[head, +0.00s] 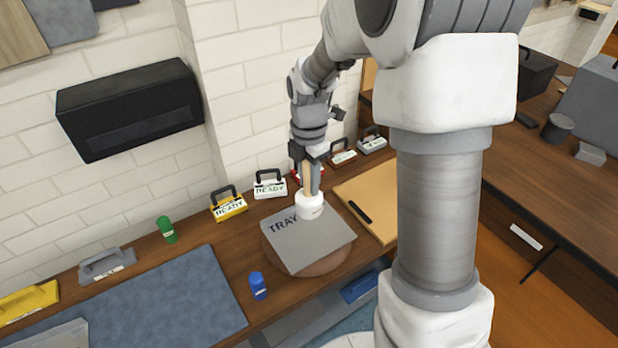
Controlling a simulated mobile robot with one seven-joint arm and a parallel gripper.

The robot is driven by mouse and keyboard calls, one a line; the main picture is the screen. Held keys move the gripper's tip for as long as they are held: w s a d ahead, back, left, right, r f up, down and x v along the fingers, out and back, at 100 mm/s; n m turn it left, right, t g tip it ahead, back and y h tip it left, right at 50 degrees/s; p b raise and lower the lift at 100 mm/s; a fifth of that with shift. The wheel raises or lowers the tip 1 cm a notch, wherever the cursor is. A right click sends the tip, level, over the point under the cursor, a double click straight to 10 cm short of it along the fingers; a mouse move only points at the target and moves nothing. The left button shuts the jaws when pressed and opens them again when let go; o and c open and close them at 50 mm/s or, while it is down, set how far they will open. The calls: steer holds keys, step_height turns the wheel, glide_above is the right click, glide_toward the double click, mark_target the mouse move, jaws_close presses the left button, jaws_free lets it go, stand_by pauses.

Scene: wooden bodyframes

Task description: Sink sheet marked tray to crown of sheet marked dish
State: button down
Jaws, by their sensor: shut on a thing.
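The grey sheet marked TRAY (312,246) lies over a round brown wooden board (318,268) on the workbench, with the board's rim showing around it. My gripper (309,188) points down at the sheet's back edge. It is shut on a white round piece (310,208) that stands at that edge; I cannot tell whether this piece is fixed to the sheet or only touching it. My fingers partly hide its top. No sheet with a readable dish mark shows; anything under the TRAY sheet is hidden.
Small handled boxes, one yellow (228,204) and one white (270,185), line the wall behind. A blue cylinder (258,285) and a green one (167,229) stand left. A tan board (368,200) with a black marker lies right. A blue-grey mat (150,305) lies left.

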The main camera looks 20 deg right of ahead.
stand_by(0.3)
step_height(320, 180, down, 10)
steer(key=b, duration=0.7)
steer(key=shift+r+p, duration=0.55)
steer(key=shift+r, duration=0.05)
step_height(320, 180, up, 9)
steer(key=p, duration=0.7)
steer(key=shift+f, duration=0.3)
steer(key=s+r+p, duration=0.1)
steer(key=s+r, duration=0.1)
steer(key=s, duration=0.7)
steer(key=shift+p, duration=0.3)
